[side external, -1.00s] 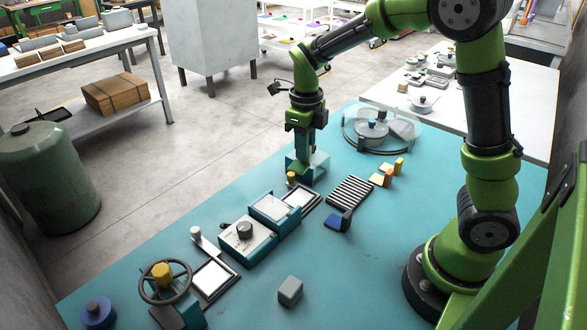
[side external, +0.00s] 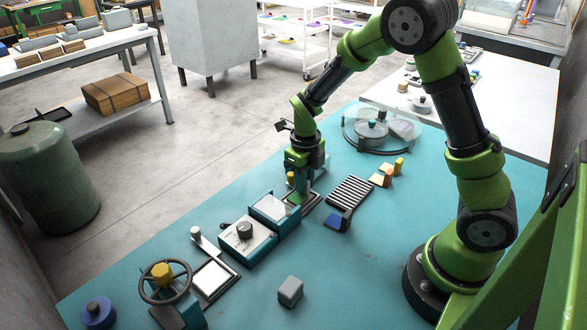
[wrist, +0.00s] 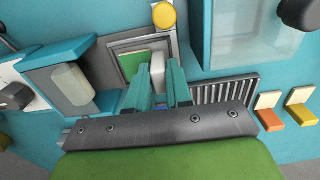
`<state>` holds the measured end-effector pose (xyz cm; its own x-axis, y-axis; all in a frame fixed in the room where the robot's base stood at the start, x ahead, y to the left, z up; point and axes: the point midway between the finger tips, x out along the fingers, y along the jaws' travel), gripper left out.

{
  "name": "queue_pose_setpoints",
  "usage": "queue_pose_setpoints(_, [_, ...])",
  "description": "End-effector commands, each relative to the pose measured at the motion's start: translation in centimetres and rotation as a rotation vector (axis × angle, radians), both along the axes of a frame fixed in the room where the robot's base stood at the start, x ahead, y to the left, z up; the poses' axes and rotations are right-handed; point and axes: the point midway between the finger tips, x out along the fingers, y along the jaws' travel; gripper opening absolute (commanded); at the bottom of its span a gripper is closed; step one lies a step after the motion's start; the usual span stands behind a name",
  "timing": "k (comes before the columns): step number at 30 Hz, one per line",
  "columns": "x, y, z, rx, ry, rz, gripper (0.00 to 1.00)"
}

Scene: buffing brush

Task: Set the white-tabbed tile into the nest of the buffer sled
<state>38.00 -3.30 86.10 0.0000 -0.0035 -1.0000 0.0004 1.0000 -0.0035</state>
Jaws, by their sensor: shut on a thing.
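The white-tabbed tile is a green plate (wrist: 132,64) with a white upright tab (wrist: 159,63), seen in the wrist view. My gripper (wrist: 164,78) is shut on the tab, with its teal fingers partly hiding it. The tile is over the grey square frame (wrist: 117,46), which I take to be the sled's nest, with a yellow knob (wrist: 164,17) at its edge. I cannot tell whether the tile is seated or just above the frame. In the side view my gripper (side external: 299,192) is low over the frame (side external: 312,203), and a green edge of the tile (side external: 293,198) shows.
A striped rack (side external: 351,192) with a blue piece lies on the other side. Orange and yellow pieces (side external: 381,177) are beyond it. A grey block (side external: 290,291) sits on the open front mat.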

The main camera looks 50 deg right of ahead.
Motion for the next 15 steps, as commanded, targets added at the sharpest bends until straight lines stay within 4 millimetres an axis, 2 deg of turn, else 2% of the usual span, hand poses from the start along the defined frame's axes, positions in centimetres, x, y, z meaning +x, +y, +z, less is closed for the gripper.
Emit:
queue_pose_setpoints(8, [0.00, 0.02, -0.21, 0.000, 0.000, 0.000, 0.00])
queue_pose_setpoints(9, [0.01, 0.02, -0.28, 0.000, 0.000, 0.001, 0.21])
queue_pose_setpoints(14, [0.02, 0.03, -0.23, 0.000, 0.000, 0.001, 0.45])
queue_pose_setpoints(15, [0.02, 0.03, -0.23, 0.000, 0.000, 0.001, 0.45])
